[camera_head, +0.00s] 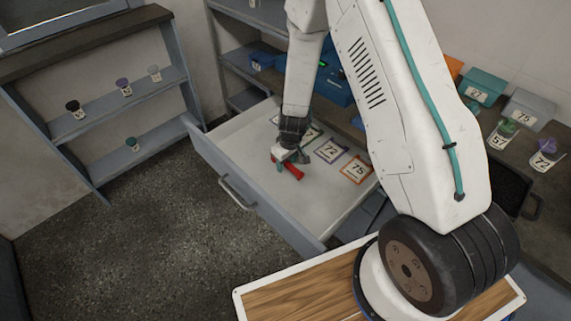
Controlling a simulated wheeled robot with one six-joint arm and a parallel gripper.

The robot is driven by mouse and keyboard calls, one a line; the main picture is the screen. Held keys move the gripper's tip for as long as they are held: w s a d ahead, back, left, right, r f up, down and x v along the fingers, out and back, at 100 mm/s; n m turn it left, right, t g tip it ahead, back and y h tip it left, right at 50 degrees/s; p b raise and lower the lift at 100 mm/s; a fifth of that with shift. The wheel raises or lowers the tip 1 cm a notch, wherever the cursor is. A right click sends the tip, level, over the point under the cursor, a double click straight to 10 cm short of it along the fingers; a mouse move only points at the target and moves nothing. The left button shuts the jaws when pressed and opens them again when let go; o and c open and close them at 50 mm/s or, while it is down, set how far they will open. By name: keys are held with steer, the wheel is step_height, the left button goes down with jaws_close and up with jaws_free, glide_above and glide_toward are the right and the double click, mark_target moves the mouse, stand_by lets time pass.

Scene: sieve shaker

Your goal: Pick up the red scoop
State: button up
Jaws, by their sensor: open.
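The red scoop (292,170) lies in the open drawer (237,137), on its pale floor. Only a short red part of it shows; the rest is hidden under my gripper. My gripper (289,162) is inside the drawer, right over the red scoop, pointing down with its fingers at the scoop. It is open. I cannot tell whether the fingers touch the scoop.
Framed number cards, such as 72 (330,150) and 75 (357,169), lie in the drawer to the right of my gripper. The drawer's front with its handle (237,194) faces the open floor. A shelf (140,150) stands at left.

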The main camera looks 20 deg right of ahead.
jaws_close()
steer(key=shift+r, duration=0.1)
step_height(320, 180, up, 10)
stand_by(0.6)
steer(key=c, duration=1)
jaws_free()
